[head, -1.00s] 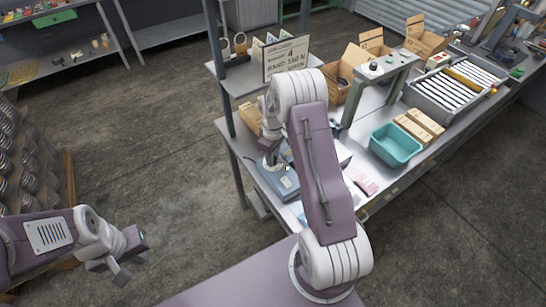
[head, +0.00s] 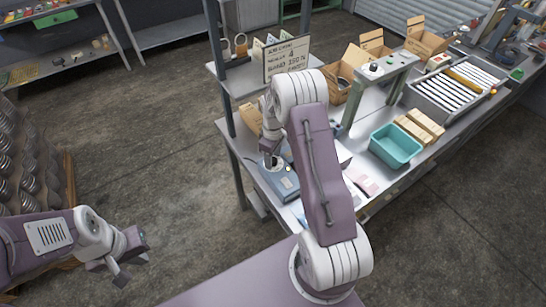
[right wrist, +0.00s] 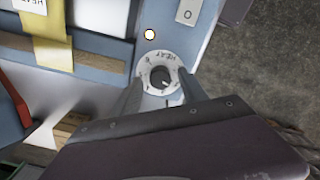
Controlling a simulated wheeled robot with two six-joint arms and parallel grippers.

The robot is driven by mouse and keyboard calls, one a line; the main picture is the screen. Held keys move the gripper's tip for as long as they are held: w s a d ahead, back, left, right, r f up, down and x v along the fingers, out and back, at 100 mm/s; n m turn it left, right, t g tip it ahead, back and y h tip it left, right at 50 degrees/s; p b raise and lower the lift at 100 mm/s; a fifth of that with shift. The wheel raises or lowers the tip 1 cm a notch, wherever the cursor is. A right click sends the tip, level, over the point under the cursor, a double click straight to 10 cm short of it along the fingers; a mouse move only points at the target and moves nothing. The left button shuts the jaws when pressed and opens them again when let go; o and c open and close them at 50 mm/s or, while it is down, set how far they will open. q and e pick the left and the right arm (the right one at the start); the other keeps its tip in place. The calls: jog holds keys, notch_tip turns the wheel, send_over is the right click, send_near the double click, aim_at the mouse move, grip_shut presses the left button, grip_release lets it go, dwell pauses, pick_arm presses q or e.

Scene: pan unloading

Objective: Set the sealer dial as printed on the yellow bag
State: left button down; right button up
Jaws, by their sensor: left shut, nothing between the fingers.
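The sealer is a pale blue machine (right wrist: 203,38) in the right wrist view; it also shows on the bench in the head view (head: 284,186). Its dial (right wrist: 160,78) is a black knob on a round white plate marked HEAT. A light mark on the knob faces lower right; the numbers are too small to read surely. My right gripper (right wrist: 160,88) is open, its fingers on either side of the dial, apart from the knob. The yellow bag (right wrist: 52,42) lies across the sealer at upper left, its white label cut off by the picture edge. My left gripper (head: 115,270) is shut and empty, away from the bench.
A white round button or lamp (right wrist: 150,34) and a switch marked O (right wrist: 188,12) sit near the dial. A teal bin (head: 396,146), cardboard boxes and a roller tray (head: 457,87) stand along the bench (head: 228,128). A printed sign (head: 287,58) stands above the sealer.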

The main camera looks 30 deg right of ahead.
jog(key=shift+r, duration=0.3)
notch_tip(320, 180, up, 8)
jog(key=b, duration=0.2)
jog(key=shift+r, duration=0.25)
